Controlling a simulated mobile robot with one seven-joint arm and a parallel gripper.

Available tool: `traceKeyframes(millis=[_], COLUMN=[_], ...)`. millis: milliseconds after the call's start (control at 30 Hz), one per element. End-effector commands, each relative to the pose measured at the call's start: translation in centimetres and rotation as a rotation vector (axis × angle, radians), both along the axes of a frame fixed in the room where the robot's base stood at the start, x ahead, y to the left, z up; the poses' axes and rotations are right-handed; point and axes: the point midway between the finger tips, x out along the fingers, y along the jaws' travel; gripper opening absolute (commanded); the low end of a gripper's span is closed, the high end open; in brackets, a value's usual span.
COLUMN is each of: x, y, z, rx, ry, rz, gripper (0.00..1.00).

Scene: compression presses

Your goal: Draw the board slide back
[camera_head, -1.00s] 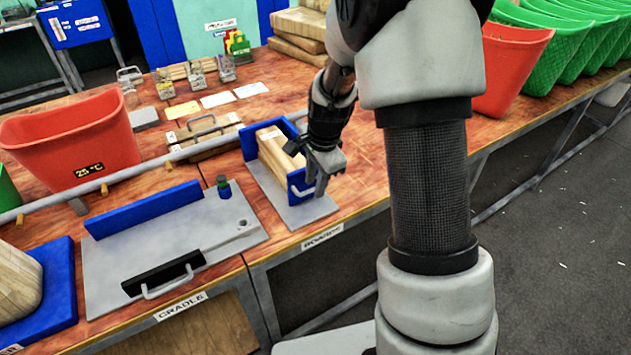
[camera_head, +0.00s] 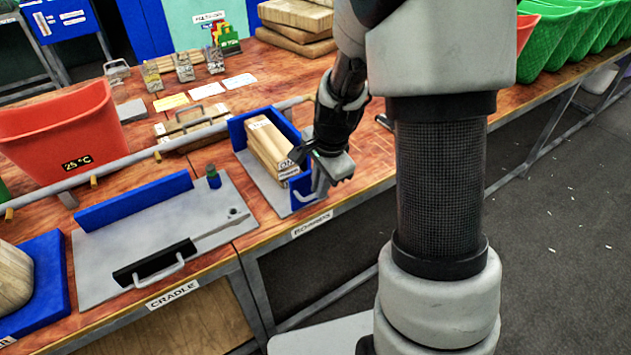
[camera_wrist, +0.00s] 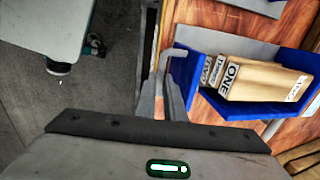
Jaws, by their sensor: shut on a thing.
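The board slide is a blue piece (camera_head: 300,190) with a metal handle, at the front of a blue-walled holder on a grey plate (camera_head: 256,183). Pale wooden boards (camera_head: 268,147) lie in the holder, their labelled ends towards the slide. My gripper (camera_head: 317,186) is shut on the slide's handle (camera_wrist: 178,62), at the bench's front edge. My fingers partly hide the handle in the head view.
The grey cradle plate (camera_head: 120,262) with a blue bar and black handle block lies left. An orange bin (camera_head: 60,130) stands behind it, and a rail (camera_head: 125,165) runs across the bench. The floor in front (camera_head: 560,270) is largely clear.

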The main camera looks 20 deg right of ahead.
Motion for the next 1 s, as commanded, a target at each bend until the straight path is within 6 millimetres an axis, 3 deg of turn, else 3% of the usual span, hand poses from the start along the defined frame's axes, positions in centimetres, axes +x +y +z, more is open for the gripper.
traceKeyframes(millis=[167, 200, 300, 633, 767, 1000], x=[-0.5, -0.5, -0.4, -0.3, -0.5, -1.5], y=[-0.1, -0.1, -0.1, -0.1, -0.2, -0.5], z=[-0.2, -0.2, -0.2, 0.3, 1.9, 7.5], rx=[0.0, 0.0, 0.0, -0.001, -0.001, 0.0], ry=[0.015, 0.015, 0.014, 0.008, 0.005, 0.003], rz=[0.0, 0.0, 0.0, 0.0, 0.001, 0.002], gripper=[0.0, 0.16, 0.28, 0.28, 0.28, 0.28])
